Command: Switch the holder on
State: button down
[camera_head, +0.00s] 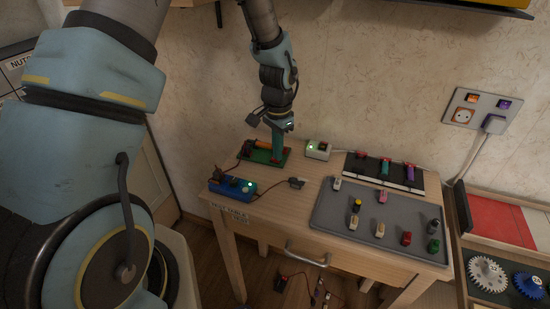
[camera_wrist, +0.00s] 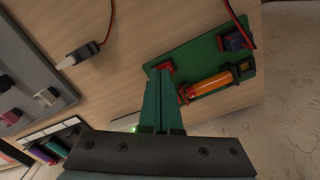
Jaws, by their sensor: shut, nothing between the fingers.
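The holder is a green board (camera_head: 284,153) on the left part of the table, with an orange cylinder (camera_head: 261,145) lying on it. In the wrist view the green board (camera_wrist: 200,48) shows the orange cylinder (camera_wrist: 211,84) in dark end clips and a small red part (camera_wrist: 166,66) at its near corner, which may be the switch. My gripper (camera_head: 277,161) points down over the board. Its teal fingers (camera_wrist: 160,73) are shut and empty, with the tips at or just over the red part. I cannot tell whether they touch it, and its switch position is hidden.
A white box (camera_head: 318,149) stands to the right. A grey tray (camera_head: 335,214) with several small parts and a black rack (camera_head: 432,186) fill the table's right.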

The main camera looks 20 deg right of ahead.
notch_tip(320, 180, up, 7)
jog(key=p, duration=0.4)
jog(key=shift+f+p, duration=0.2)
jog(key=shift+p, duration=0.1)
jog(key=w+a+r+n, duration=0.1)
jog(key=a+r+n, duration=0.25)
jog(key=a, duration=0.35)
jog(key=w+a+r+n, duration=0.2)
jog(key=a+r, duration=0.2)
jog(key=a, duration=0.3)
jog(key=s+a+r+n, duration=0.3)
jog(key=a+n, duration=0.1)
jog(key=a, duration=0.4)
jog(key=s+a+r+n+t, duration=0.1)
jog(key=s+a+n, duration=0.3)
jog(key=a, duration=0.4)
jog(key=shift+r+t, duration=0.3)
jog(key=shift+r, duration=0.6)
jog(key=shift+a, duration=0.1)
